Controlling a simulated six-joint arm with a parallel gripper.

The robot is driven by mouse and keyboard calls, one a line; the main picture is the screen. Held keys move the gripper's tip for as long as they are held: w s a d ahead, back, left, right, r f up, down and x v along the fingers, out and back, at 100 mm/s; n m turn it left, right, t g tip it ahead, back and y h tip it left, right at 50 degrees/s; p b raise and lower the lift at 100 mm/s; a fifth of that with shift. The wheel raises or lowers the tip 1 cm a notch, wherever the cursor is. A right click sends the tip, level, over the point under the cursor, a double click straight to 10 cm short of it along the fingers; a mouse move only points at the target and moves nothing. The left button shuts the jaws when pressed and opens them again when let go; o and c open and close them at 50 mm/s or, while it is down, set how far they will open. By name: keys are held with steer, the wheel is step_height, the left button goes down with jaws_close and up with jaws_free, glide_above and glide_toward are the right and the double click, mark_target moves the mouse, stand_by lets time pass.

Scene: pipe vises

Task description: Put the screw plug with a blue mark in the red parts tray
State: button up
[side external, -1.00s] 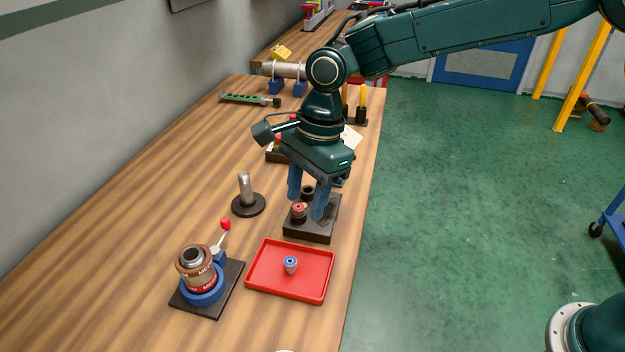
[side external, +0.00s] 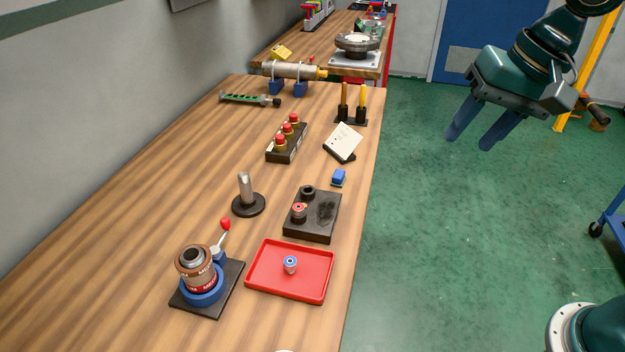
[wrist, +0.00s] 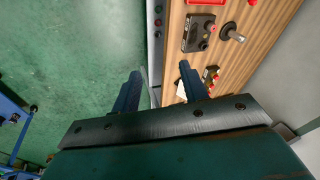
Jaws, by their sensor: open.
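The screw plug with a blue mark (side external: 290,264) stands inside the red parts tray (side external: 262,284), near its middle. The tray lies near the front right edge of the bench. My gripper (side external: 469,143) is open and empty, raised over the green floor to the right of the bench and well apart from the plug. In the wrist view my gripper (wrist: 160,75) shows its two blue fingers spread with nothing between them. A corner of the red tray (wrist: 205,2) shows at the top of that view.
A dark block (side external: 312,230) behind the tray holds a red-marked plug (side external: 299,211). A blue vise with a brown pipe piece (side external: 195,263) stands left of the tray. A post on a round base (side external: 246,190) and a rack of red-topped parts (side external: 287,148) stand further back.

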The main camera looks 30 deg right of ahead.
steer(key=s+d+f+n+t+h, duration=0.1)
steer(key=s+d+f+n+t, duration=0.1)
steer(key=s+d+n, duration=0.4)
steer(key=shift+s+d+h, duration=0.3)
steer(key=shift+s+d, duration=0.5)
steer(key=shift+s, duration=2.1)
